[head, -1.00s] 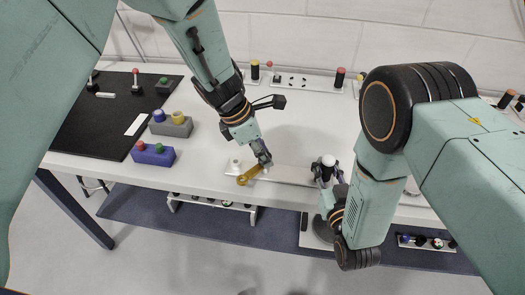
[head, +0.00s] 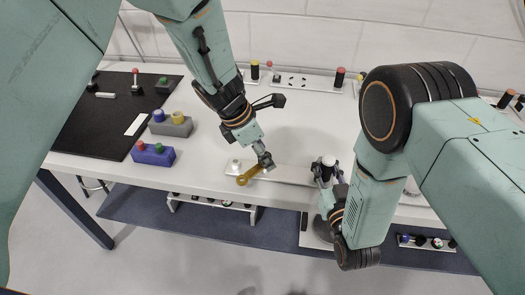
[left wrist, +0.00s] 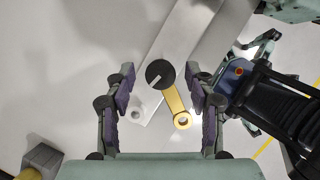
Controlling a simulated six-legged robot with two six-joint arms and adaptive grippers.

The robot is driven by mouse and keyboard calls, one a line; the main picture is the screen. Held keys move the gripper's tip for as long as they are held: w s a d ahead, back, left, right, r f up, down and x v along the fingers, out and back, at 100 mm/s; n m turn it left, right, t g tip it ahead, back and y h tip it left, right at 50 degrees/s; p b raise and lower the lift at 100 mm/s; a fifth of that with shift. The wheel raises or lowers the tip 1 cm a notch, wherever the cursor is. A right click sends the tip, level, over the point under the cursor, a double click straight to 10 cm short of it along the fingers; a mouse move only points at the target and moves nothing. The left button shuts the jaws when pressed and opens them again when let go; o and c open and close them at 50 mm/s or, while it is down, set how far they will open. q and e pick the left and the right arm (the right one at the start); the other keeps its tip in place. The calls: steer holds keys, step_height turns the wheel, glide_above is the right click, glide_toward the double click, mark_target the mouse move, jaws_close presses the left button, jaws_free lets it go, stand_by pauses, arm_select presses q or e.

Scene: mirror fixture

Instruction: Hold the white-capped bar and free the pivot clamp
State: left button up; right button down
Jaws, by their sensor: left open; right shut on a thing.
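The white-capped bar (head: 328,161) stands at the front of the table in the head view, a white round cap on a dark body. My right gripper (head: 327,178) is shut on it, just below the cap. The pivot clamp's yellow lever (head: 246,178) lies at the left end of a pale flat plate; it also shows in the left wrist view (left wrist: 178,107), beside a dark round knob (left wrist: 160,73). My left gripper (head: 264,162) is over that end. In the left wrist view its fingers (left wrist: 160,105) are open, with the knob and lever between them, nothing gripped.
The pale plate (head: 285,174) runs along the front table edge. Button boxes, a blue one (head: 153,156) and a grey one (head: 172,128), sit at left beside a black mat (head: 100,120).

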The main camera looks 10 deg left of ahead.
arm_select(q)
steer(key=v, duration=1.2)
